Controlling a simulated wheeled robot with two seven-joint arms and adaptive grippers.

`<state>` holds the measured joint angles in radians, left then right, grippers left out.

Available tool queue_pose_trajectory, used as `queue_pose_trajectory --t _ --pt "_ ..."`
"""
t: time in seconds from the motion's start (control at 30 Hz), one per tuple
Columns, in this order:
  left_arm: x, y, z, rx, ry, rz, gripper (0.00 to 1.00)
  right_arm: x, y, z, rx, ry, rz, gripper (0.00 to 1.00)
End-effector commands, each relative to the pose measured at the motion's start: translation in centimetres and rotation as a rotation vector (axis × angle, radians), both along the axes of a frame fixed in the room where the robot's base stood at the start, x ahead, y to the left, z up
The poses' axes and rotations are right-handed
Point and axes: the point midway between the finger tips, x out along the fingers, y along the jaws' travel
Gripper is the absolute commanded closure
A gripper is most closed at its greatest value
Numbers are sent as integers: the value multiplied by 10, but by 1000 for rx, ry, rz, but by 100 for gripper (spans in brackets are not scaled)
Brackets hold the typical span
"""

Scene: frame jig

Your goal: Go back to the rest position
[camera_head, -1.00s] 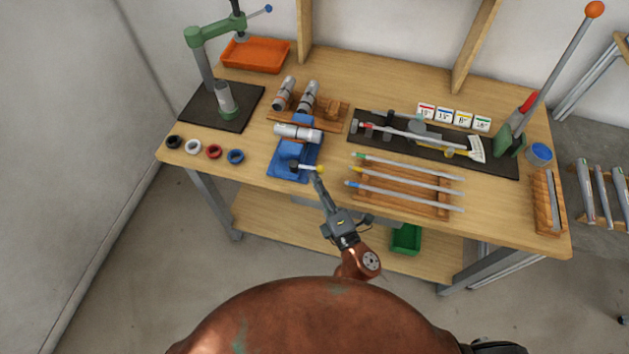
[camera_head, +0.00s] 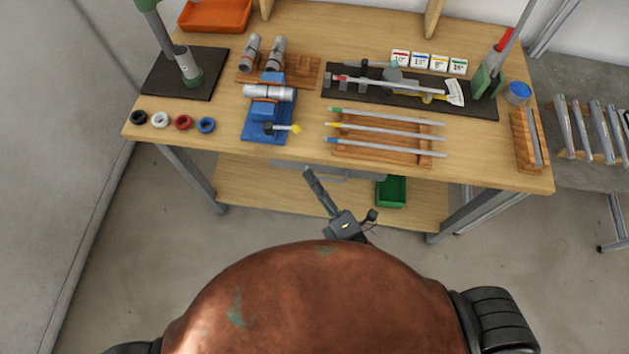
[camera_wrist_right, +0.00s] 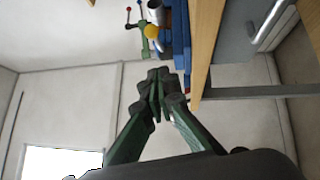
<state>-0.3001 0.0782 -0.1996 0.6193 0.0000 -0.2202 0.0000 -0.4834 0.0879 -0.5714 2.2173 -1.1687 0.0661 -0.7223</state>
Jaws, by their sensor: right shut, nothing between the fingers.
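My right gripper (camera_head: 312,176) is in front of the bench's front edge, below the blue vise, apart from everything. Its fingers are shut and empty; they also show in the right wrist view (camera_wrist_right: 160,88). The blue vise (camera_head: 262,127) stands near the front edge of the workbench (camera_head: 290,165) with a silver cylinder (camera_head: 270,93) lying across its top. A handle with a yellow knob (camera_head: 296,128) sticks out at its right; the knob also shows in the right wrist view (camera_wrist_right: 152,31). My left gripper is not in view.
A wooden rack (camera_head: 380,150) with three rods lies right of the vise. Several coloured rings (camera_head: 183,122) lie at the left front. A green bin (camera_head: 391,191) sits on the lower shelf. A side table (camera_head: 590,175) with tubes stands at the right. Floor before the bench is clear.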

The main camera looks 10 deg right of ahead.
Motion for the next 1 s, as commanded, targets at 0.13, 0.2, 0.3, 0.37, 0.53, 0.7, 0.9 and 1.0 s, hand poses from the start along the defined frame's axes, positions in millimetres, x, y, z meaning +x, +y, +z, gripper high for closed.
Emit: queue_pose_trajectory --t 0.13,0.2,0.3,0.37,0.53,0.7,0.9,1.0 --pt "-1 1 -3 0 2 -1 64 -9 -5 -2 0 1 -1 100" --pt "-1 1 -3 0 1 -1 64 -10 -6 -2 0 -1 0 100" --pt "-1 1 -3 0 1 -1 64 -11 -6 -1 0 -2 1 100" --pt "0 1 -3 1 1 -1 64 -11 -6 -1 1 -2 1 100" --pt "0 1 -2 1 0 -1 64 -8 -6 -12 10 24 1 100" --pt "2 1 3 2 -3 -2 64 5 -13 -88 83 197 -10 100" --pt "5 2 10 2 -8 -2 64 9 -42 -231 232 516 -88 100" --pt "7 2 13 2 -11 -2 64 -2 -63 -300 308 670 -152 100"
